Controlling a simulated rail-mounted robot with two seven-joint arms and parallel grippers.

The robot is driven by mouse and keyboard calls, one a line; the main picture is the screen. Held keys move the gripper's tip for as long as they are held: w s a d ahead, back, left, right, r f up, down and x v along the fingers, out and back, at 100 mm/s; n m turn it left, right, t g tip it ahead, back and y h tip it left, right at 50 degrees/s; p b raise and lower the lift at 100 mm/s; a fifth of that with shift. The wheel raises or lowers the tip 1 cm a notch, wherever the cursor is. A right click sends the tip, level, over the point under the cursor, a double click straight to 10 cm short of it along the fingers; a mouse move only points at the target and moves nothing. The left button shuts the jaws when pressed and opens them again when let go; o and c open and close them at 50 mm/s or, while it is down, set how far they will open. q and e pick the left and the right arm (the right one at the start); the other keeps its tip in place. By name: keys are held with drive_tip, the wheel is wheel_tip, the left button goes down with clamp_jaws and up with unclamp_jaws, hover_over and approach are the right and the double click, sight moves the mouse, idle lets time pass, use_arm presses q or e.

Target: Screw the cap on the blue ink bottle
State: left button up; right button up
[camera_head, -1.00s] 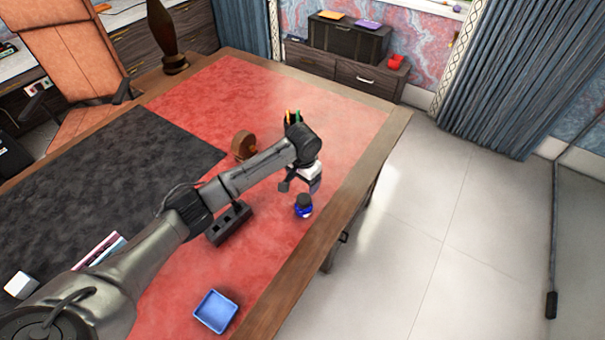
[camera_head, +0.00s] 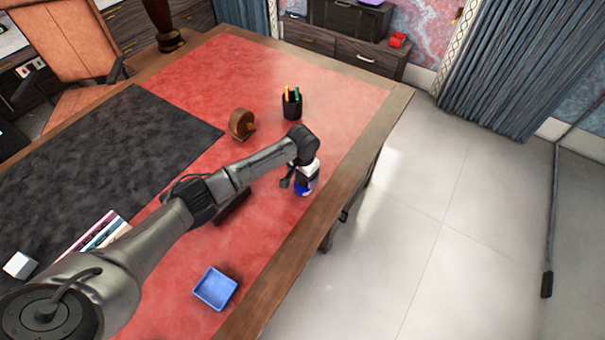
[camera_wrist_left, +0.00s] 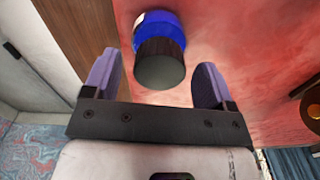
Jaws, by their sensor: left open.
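The blue ink bottle (camera_head: 303,190) stands on the red leather near the desk's right edge, partly hidden by my left gripper in the head view. In the left wrist view the blue bottle (camera_wrist_left: 160,27) carries a dark ribbed cap (camera_wrist_left: 160,62) on its top. Whether the cap is tight I cannot tell. My left gripper (camera_head: 300,184) is right at the bottle from above. In the left wrist view its two purple fingers (camera_wrist_left: 157,84) are spread apart, one on each side of the cap, with gaps on both sides. My right gripper is not in view.
A blue tray (camera_head: 215,289) lies near the front of the desk. A black pen cup (camera_head: 291,106) and a round brown wooden object (camera_head: 241,124) stand behind the arm. A dark block (camera_head: 233,208) is partly under my arm. The desk's wooden edge (camera_head: 345,205) is close to the bottle.

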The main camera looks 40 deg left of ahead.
use_arm(q)
drive_tip(key=c, duration=0.9)
drive_tip(key=shift+f, duration=0.1)
drive_tip(key=shift+c, duration=0.2)
